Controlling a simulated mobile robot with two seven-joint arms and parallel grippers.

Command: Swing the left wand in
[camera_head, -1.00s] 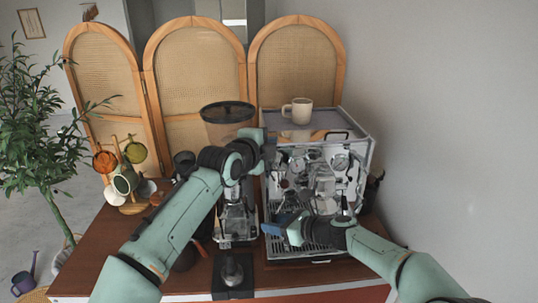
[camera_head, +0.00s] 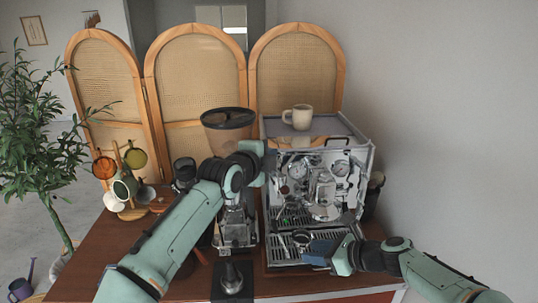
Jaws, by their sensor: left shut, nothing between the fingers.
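The silver espresso machine (camera_head: 350,158) stands on the right of the cart. My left gripper (camera_head: 268,165) is shut and empty at the machine's left front edge, beside the area of the left wand. I cannot make out the left wand clearly; the gripper and wrist cover part of that side. My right gripper (camera_head: 314,252) is low in front of the drip tray (camera_head: 283,249), its blue fingers pointing left. A portafilter-like round part (camera_head: 302,238) shows just above those fingers. I cannot tell whether they touch it or how wide they are open.
A coffee grinder (camera_head: 228,132) stands left of the machine, partly behind my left arm. A beige cup (camera_head: 298,117) sits on top of the machine. A mug rack (camera_head: 128,185) is at the cart's left, and a dark tamper (camera_head: 232,278) is near the front edge.

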